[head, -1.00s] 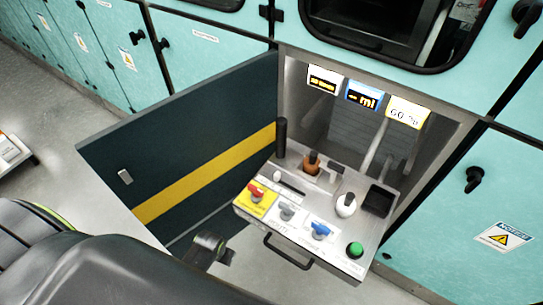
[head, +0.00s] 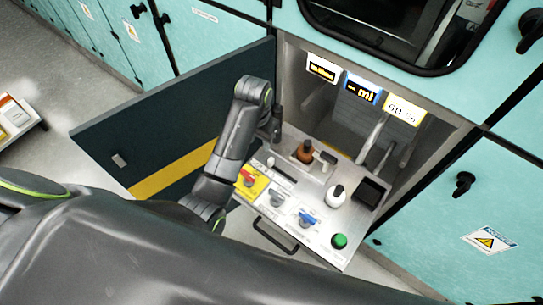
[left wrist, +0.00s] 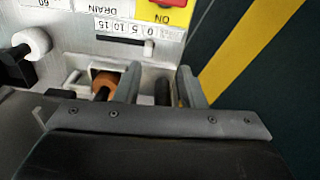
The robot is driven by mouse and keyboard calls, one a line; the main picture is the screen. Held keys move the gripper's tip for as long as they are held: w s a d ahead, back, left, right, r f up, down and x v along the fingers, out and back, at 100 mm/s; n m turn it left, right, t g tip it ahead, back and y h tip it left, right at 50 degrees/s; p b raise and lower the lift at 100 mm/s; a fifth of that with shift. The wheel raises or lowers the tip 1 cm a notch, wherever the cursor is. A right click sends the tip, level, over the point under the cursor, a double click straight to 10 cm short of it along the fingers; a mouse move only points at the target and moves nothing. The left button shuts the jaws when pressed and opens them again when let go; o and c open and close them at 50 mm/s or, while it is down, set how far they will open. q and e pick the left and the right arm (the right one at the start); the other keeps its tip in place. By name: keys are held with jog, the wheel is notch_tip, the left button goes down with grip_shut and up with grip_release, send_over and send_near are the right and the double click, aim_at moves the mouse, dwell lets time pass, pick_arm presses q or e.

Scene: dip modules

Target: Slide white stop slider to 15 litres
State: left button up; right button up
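The white stop slider knob (left wrist: 148,45) is at the right end of its dark slot in the left wrist view, beside a white scale strip (left wrist: 120,27) with small numbers. In the head view the knob (head: 270,162) is at the slot's left end, on the grey control panel (head: 325,207). My left gripper (left wrist: 160,85) is open, its two fingers apart; in the picture they lie just below the knob, not around it. A dark post (left wrist: 162,92) shows between them. In the head view my left gripper (head: 271,130) is over the panel's far left corner, partly hidden. My right gripper is not in view.
An orange-brown knob (left wrist: 103,82) is close to one finger. The panel also has a red switch (head: 249,179), a blue switch (head: 308,219), a white knob (head: 336,195) and a green button (head: 339,241). An open dark door (head: 130,135) stands at left.

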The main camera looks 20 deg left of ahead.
pick_arm(q)
jog(key=w+d+r+m, duration=0.1)
jog(key=w+d+r, duration=0.2)
jog(key=b, duration=0.2)
send_near(272, 158)
jog(key=shift+g, duration=0.3)
notch_tip(272, 158, down, 10)
jog(key=shift+w+f, duration=0.15)
grip_shut()
